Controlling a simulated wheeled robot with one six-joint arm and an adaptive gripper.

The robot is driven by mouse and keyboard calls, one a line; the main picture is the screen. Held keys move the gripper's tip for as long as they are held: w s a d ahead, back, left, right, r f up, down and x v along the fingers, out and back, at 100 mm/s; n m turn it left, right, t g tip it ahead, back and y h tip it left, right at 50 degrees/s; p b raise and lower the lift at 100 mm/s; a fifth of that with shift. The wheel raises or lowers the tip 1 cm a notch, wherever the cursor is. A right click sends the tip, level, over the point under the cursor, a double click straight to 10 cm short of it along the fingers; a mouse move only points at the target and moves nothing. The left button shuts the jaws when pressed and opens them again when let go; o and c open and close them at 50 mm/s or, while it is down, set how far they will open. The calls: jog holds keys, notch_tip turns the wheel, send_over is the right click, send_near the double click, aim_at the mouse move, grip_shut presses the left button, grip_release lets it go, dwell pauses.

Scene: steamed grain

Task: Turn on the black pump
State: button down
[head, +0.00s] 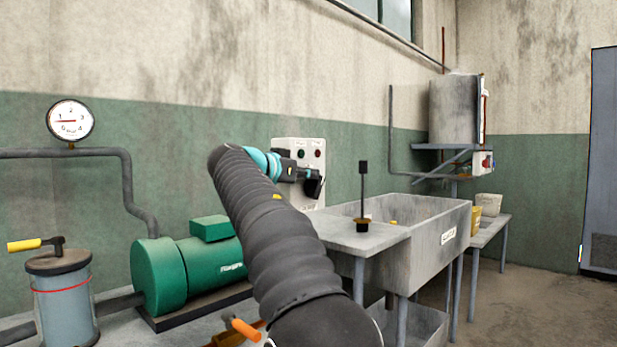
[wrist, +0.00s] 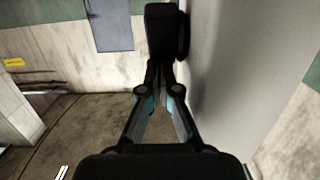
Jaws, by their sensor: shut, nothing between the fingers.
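A light grey control panel (head: 312,203) hangs on the wall behind my gripper. A green motor-like unit (head: 200,262) sits on the left bench. I see no pump that is clearly black.
A pressure gauge (head: 70,119) and pipe (head: 127,175) are at the left, above a grey canister (head: 64,305) with a yellow handle. A thin black rod (head: 363,187) stands upright on the ledge of the concrete sink (head: 425,240). Open floor (head: 530,305) lies to the right.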

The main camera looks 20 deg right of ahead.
jog(key=shift+r, duration=0.1)
dwell(0.6)
jog(key=s+a+r+p, duration=0.1)
jog(key=s+a+r, duration=0.1)
jog(key=a, duration=0.3)
jog(key=s+a+r, duration=0.3)
jog(key=a+r, duration=0.1)
jog(key=a, duration=0.2)
jog(key=shift+r+p, duration=0.35)
jog(key=shift+p, duration=0.05)
jog(key=shift+f, duration=0.1)
notch_tip(320, 180, down, 9)
jog(key=a+t+h+b, duration=0.1)
jog(key=h+b, duration=0.3)
jog(key=b, duration=0.7)
jog(key=shift+s+a+t, duration=0.25)
jog(key=shift+s+t, duration=0.1)
jog(key=shift+t, duration=0.15)
jog(key=shift+h, duration=0.3)
